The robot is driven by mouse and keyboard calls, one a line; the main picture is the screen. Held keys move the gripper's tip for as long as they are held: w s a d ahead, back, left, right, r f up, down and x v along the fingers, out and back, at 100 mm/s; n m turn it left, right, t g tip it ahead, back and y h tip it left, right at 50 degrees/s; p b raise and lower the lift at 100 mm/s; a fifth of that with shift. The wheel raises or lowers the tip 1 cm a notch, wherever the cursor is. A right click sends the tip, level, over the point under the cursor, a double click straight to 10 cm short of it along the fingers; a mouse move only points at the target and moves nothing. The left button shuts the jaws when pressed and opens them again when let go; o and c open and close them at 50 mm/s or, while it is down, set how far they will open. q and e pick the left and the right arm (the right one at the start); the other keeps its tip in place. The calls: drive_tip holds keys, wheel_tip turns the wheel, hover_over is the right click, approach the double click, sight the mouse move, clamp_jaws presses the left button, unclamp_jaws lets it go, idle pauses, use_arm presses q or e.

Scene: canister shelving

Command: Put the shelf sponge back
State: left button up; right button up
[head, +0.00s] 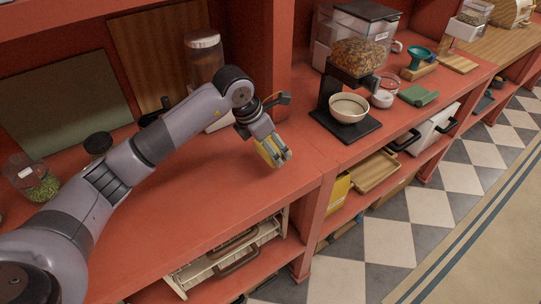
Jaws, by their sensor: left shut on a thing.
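My left arm comes in from the left and reaches over the red counter. My left gripper (277,158) points down near the counter's front edge, beside the upright post. It is shut on a yellow sponge (264,153), which is partly hidden behind the fingers. I cannot tell whether the sponge touches the counter (215,195) or hangs just above it. My right gripper is not in view.
A glass canister (204,58) stands behind the gripper. A jar of green bits (40,185) stands at left. Right of the post are a dispenser (356,55) and a bowl (348,108). A wire rack (225,262) and wooden tray (375,173) sit below. The counter's front middle is clear.

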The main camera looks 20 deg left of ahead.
sight(270, 169)
use_arm(q)
wheel_tip(270, 169, down, 5)
drive_tip(key=shift+p, duration=0.55)
drive_tip(key=shift+f, duration=0.25)
drive_tip(key=shift+f, duration=0.2)
drive_tip(key=o, duration=1.1)
drive_tip(key=shift+r, duration=0.1)
